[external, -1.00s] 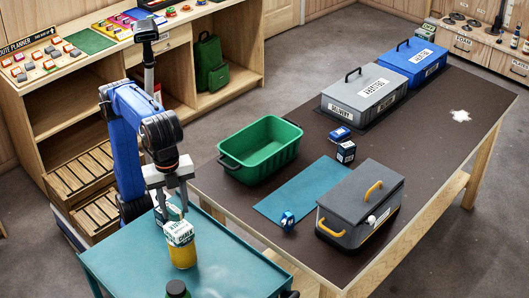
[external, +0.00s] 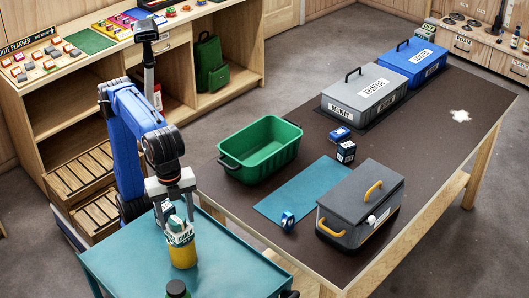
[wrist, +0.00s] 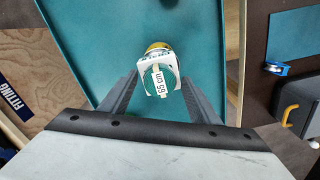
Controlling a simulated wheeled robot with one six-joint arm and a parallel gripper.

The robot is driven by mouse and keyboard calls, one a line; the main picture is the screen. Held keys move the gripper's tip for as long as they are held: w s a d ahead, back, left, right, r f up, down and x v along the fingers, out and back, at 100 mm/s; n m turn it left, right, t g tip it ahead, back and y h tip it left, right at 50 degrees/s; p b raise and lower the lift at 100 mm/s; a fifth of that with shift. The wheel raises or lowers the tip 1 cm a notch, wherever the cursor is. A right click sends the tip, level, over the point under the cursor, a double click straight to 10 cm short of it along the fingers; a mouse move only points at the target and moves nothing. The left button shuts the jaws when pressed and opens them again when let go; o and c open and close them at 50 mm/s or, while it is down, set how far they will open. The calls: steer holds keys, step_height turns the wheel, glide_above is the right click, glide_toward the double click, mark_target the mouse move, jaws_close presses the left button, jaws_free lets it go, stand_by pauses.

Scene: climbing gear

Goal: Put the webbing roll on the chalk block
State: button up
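The webbing roll (external: 170,212) is teal and white. In the wrist view it shows as a ring (wrist: 172,68) with a "65 cm" tag across it. It appears to rest on the white chalk block (external: 181,239), which has a "CHALK" label and sits on top of a yellow cylinder (external: 183,257) on the teal cart top. My gripper (external: 173,211) points down over this stack. Its fingers (wrist: 159,80) are spread on both sides of the roll, with what look like small gaps. Contact between roll and block is partly hidden.
A dark bottle top (external: 176,288) stands at the cart's front. On the brown table are a green bin (external: 262,150), a teal mat (external: 303,190), a blue roll-like item (external: 287,221), a grey case with yellow handles (external: 360,205) and lidded delivery boxes. The cart's right side is clear.

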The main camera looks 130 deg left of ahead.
mark_target(177, 219)
step_height(177, 219, up, 12)
steer(key=shift+r, duration=0.15)
stand_by(0.7)
stand_by(0.4)
